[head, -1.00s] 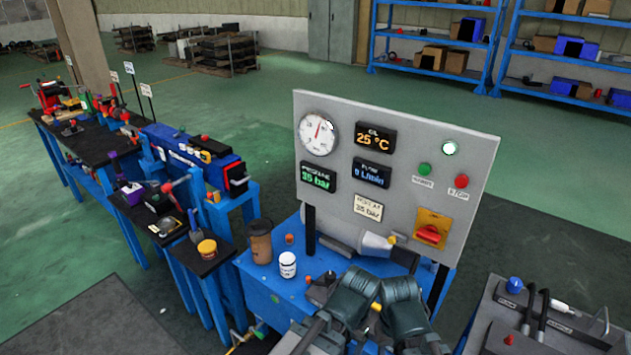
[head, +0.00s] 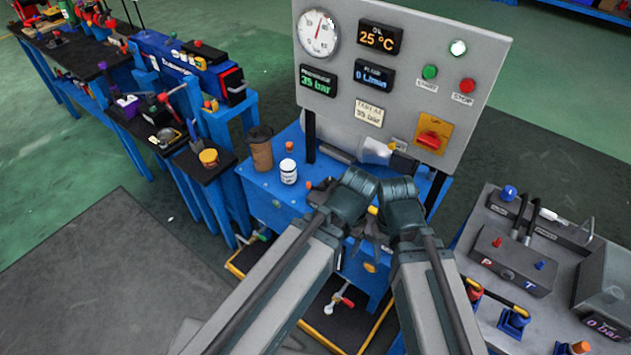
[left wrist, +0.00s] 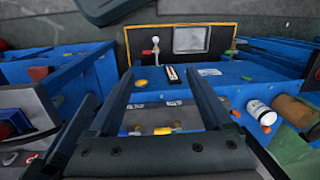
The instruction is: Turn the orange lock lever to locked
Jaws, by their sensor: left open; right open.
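A small orange-yellow lever (head: 370,267) shows on the blue stand's front, below my wrists. In the left wrist view, one yellow-orange lever (left wrist: 140,83) is by the left fingertip and another (left wrist: 162,131) is lower, between the fingers. I cannot tell which is the lock lever, nor its setting. My left gripper (left wrist: 158,76) is open and empty over the blue surface; its fingers are mostly hidden in the head view. My right gripper (head: 407,238) is beside it at the stand's front edge, small and dark; its jaws are open.
A grey panel (head: 385,110) with gauge and displays stands behind, carrying a red switch (head: 432,140) on a yellow plate. A white jar (head: 288,171) and brown cup (head: 260,147) stand on the stand's left. A grey hydraulic unit (head: 510,262) is at the right.

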